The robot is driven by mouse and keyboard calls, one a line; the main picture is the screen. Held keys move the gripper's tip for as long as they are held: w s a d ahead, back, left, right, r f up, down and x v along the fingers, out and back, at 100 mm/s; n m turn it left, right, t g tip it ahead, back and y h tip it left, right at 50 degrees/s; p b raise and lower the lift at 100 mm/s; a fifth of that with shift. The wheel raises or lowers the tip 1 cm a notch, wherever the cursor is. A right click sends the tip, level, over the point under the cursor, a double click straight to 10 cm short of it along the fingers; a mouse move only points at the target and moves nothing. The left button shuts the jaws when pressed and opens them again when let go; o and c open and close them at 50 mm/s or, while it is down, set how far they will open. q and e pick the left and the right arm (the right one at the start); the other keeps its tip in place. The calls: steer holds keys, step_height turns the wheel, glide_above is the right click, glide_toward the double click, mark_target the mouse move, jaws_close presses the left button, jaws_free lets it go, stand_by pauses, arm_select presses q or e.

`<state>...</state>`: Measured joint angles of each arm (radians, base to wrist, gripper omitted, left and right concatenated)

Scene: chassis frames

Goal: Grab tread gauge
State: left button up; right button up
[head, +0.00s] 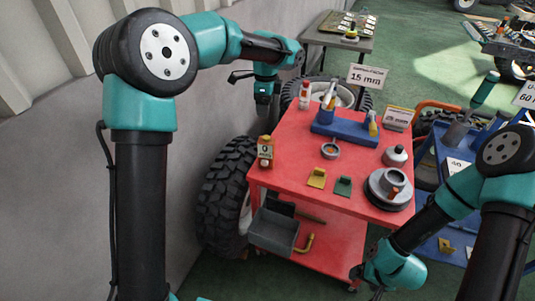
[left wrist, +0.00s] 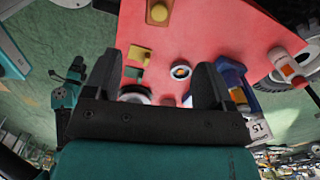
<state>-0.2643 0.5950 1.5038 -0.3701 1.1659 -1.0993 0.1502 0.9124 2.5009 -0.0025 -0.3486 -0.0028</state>
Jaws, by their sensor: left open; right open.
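No object is clearly recognisable as the tread gauge. Small items on the red cart top (head: 290,139) include a yellow angled block (head: 316,178), a green angled block (head: 343,187) and a grey ring with an orange centre (head: 330,150). In the left wrist view, the yellow block (left wrist: 138,54), green block (left wrist: 133,73) and ring (left wrist: 181,72) show between or beyond my fingers. My left gripper (head: 265,108) hangs beyond the cart's left edge; its fingers (left wrist: 155,88) are open and empty. My right gripper (head: 366,285) is low at the cart's front right, apart from these items.
A blue holder (head: 345,132) with bottles, a brown bottle (head: 265,150), a red-and-white bottle (head: 304,95) and a round disc stack (head: 376,191) stand on the cart. A 15 mm sign (head: 367,76) rises behind. A tyre (head: 222,195) and wall flank the left.

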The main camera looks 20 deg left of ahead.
mark_target(266, 144)
arm_select(q)
step_height(266, 144, down, 12)
steer(key=shift+f, duration=0.1)
stand_by(0.6)
steer(key=shift+f, duration=0.1)
steer(key=shift+f, duration=2.55)
steer(key=shift+c, duration=0.2)
steer(key=c, duration=1.1)
